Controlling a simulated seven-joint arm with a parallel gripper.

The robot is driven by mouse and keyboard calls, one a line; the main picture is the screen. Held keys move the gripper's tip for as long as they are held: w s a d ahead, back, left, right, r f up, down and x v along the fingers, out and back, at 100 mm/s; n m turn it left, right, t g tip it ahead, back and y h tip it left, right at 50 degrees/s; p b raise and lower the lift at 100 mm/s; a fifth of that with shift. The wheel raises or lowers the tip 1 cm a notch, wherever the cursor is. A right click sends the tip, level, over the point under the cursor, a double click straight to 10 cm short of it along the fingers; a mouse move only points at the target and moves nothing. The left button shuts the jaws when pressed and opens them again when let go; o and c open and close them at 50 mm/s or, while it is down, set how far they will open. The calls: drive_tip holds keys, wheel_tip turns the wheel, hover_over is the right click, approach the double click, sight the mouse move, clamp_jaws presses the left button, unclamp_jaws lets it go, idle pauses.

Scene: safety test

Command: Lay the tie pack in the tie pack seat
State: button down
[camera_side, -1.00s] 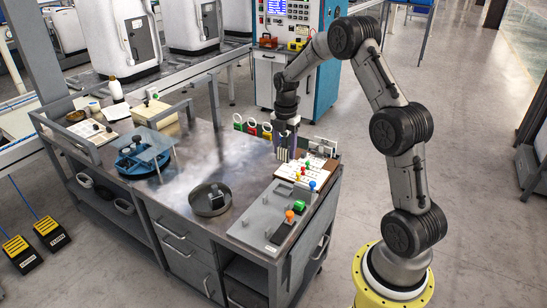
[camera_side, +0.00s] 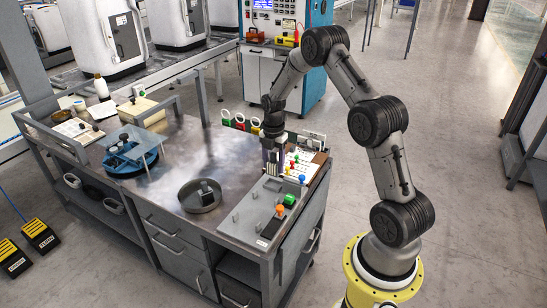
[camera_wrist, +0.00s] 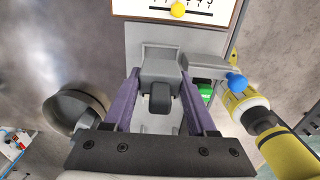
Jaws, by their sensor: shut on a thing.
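My gripper (camera_side: 272,160) points down over the far end of the grey fixture plate (camera_side: 256,212) on the bench. In the wrist view, the two purple fingers of my gripper (camera_wrist: 160,82) are shut on a small grey block with a dark rounded part, which I take as the tie pack (camera_wrist: 160,97). The tie pack is over or near a grey bracket on the plate; I cannot tell whether they touch. The tie pack seat is not clearly distinguishable; the fingers and the held piece cover part of the plate.
A white printed board (camera_side: 303,161) lies beyond. A round dark dish (camera_side: 199,197) stands left of the plate, and a blue turntable fixture (camera_side: 130,160) is farther left.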

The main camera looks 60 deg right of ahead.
sight(274, 174)
drive_tip(key=shift+f, duration=2.2)
drive_tip(key=shift+c, duration=0.6)
unclamp_jaws()
drive_tip(key=shift+s, duration=0.1)
